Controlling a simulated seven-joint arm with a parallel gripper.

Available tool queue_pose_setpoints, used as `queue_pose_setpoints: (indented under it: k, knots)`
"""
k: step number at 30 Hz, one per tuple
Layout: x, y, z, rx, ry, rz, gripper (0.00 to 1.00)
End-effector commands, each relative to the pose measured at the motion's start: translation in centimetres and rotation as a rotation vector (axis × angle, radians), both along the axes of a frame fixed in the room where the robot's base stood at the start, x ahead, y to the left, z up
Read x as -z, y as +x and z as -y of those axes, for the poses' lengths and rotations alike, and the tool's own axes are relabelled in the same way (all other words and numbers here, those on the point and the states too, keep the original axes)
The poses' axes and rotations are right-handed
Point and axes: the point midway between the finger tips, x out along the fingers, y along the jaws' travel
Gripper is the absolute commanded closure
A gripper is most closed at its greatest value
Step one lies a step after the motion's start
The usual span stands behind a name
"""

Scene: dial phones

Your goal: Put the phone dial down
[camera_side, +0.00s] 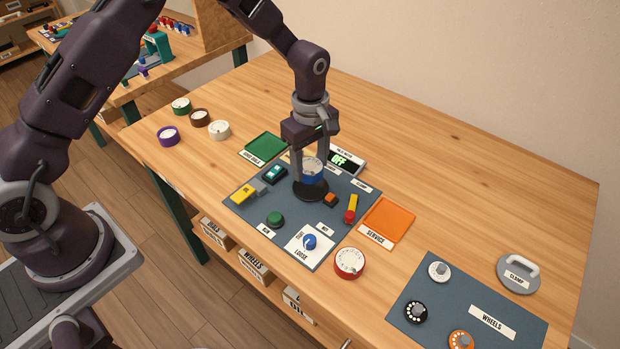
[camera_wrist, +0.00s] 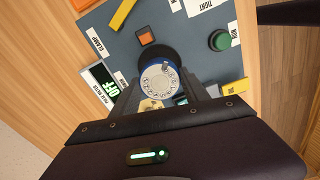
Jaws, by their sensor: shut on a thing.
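My gripper (camera_side: 311,172) points straight down over the blue-grey mat (camera_side: 247,205), its fingers shut on a blue phone dial (camera_side: 314,180) with a white face. In the wrist view the dial (camera_wrist: 158,84) lies face up between the fingers, with a ring of marks on its face. A round black base (camera_side: 310,193) is directly under the dial. I cannot tell whether the dial touches this base or hangs just above it. The gripper fingers hide part of the dial's sides.
Around the base are a green button (camera_side: 275,219), an orange block (camera_side: 330,199), a red-and-yellow lever (camera_side: 351,209), and a blue knob (camera_side: 309,242). A green tray (camera_side: 265,145) and an orange service tray (camera_side: 388,220) flank the mat. A red dial (camera_side: 349,262) stands in front.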

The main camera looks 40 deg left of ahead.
Motion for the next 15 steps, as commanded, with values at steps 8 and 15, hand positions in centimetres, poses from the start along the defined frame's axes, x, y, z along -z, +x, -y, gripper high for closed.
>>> queue_pose_setpoints:
  k: [8, 15]
  knots:
    - [4.3, 0.0, 0.0, 0.001, -0.002, 0.0, 0.94]
    - [4.4, 0.0, 0.0, 0.001, -0.001, 0.002, 0.94]
